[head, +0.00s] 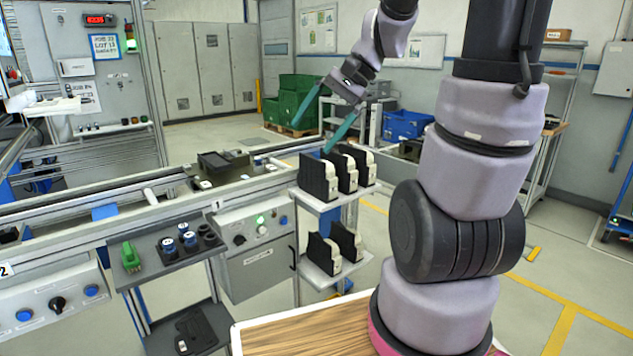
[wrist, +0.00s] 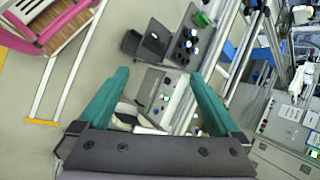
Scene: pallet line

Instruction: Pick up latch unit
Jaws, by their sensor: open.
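No label marks the latch unit. The likely candidates are the black units with white end faces on the small two-level rack. Three stand upright side by side on its top shelf, the left one (head: 318,177), the middle one (head: 342,170) and the right one (head: 359,165). Two more (head: 323,252) stand on the lower shelf. My gripper (head: 312,135) is open and empty, its teal fingers spread apart above the top shelf. The wrist view shows the open fingers (wrist: 160,75) with the control cabinet between them; the rack units are mostly hidden there.
A conveyor (head: 130,190) with a dark fixture (head: 223,162) runs left of the rack. A side table holds a green part (head: 131,256) and a dark block with round parts (head: 188,241). A dark item (head: 196,330) lies on the shelf below. Green crates (head: 297,100) stand behind.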

